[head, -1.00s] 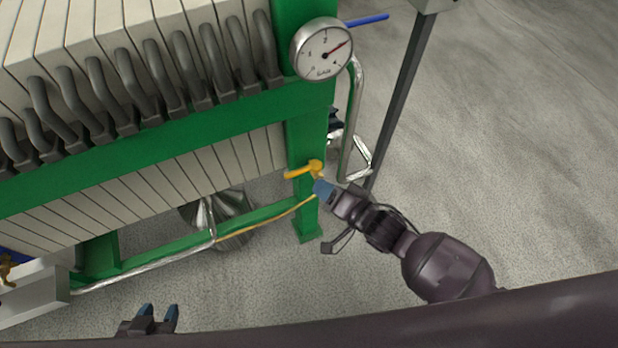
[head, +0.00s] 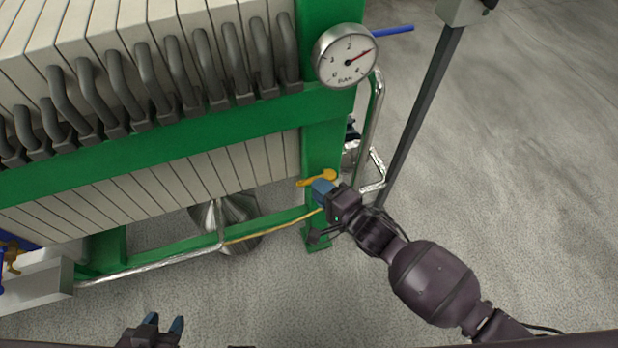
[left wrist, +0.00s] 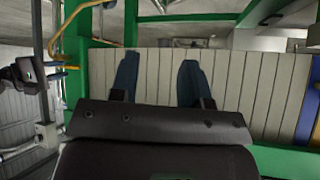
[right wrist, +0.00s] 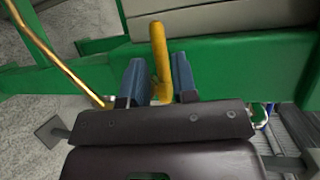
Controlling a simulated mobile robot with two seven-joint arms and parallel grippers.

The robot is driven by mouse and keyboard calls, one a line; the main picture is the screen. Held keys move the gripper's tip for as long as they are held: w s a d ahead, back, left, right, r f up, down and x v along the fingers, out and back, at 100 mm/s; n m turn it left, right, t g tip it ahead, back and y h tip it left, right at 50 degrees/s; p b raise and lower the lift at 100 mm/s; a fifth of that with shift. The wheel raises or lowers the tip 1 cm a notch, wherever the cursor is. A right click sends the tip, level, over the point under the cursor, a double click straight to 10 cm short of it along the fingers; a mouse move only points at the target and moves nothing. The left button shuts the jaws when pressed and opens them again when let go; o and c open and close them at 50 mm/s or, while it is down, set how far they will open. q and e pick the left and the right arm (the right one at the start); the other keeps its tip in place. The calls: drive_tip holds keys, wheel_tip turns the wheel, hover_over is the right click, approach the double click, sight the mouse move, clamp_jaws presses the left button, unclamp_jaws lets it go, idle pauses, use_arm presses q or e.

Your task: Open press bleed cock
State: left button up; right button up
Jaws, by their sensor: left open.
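The yellow lever of the bleed cock (head: 326,176) sits on the green end post of the press, in the head view. My right gripper (head: 324,188) is at this lever and hides part of it. In the right wrist view the lever (right wrist: 158,45) runs between the two blue fingertips of my right gripper (right wrist: 160,82), with one finger on each side. The gaps beside it are small, and I cannot tell whether both fingers touch it. My left gripper (head: 165,326) is open and empty at the bottom of the head view, away from the cock.
A round pressure gauge (head: 346,56) sits above the cock on the green frame (head: 210,128). A bent steel pipe (head: 370,125) and a dark post (head: 425,115) stand to the right. A thin yellow line (head: 275,232) runs low on the left. The floor at right is clear.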

sight(309, 179)
drive_tip(key=b+x, duration=0.1)
drive_tip(key=x, duration=0.3)
drive_tip(key=shift+w+a+f, duration=0.1)
drive_tip(key=shift+w+a, duration=0.05)
use_arm(q)
drive_tip(key=shift+w+d+r, duration=0.1)
drive_tip(key=shift+w+r, duration=0.2)
drive_tip(key=shift+w, duration=0.45)
drive_tip(key=shift+s+f, duration=0.2)
use_arm(e)
clamp_jaws()
